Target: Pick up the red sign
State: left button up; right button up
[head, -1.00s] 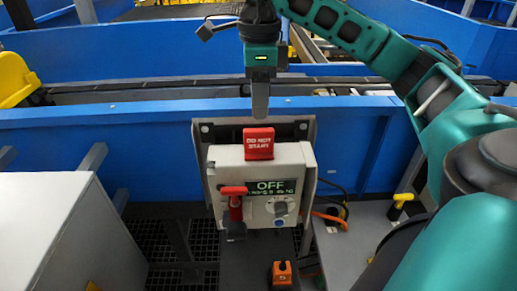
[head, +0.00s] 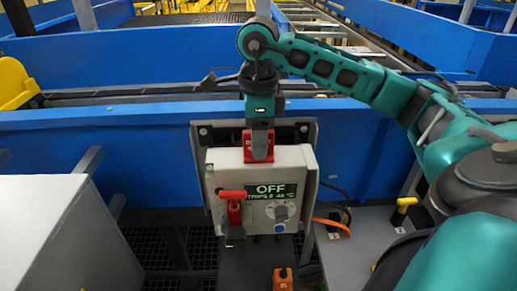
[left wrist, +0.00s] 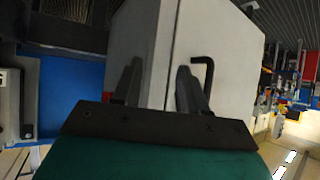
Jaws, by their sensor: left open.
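The red sign (head: 258,156) stands on top of the pale control box (head: 291,160) in the head view. My right gripper (head: 262,145) points down at the sign, and its grey finger overlaps the sign's upper middle. The red edges and lower part still show, but the lettering is mostly covered. The fingers line up in this view, so I cannot tell whether they are apart or closed on the sign. My left gripper (left wrist: 158,88) is open in the left wrist view, with a pale box-like body behind its fingers. It is outside the head view.
The control box has a red-handled lever (head: 233,207), an OFF display (head: 272,190) and a round knob (head: 281,212). A blue conveyor wall (head: 80,150) runs behind it. A white cabinet (head: 45,225) stands at left, and an orange device (head: 283,280) sits below.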

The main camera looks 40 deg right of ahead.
grip_shut()
jog(key=shift+r, duration=0.1)
dwell(0.4)
jog(key=shift+r, duration=0.65)
notch_tip(320, 180, up, 10)
jog(key=p, duration=0.3)
jog(key=shift+r+p, duration=0.1)
jog(key=shift+p, duration=0.25)
notch_tip(320, 180, up, 8)
jog(key=shift+r, duration=0.15)
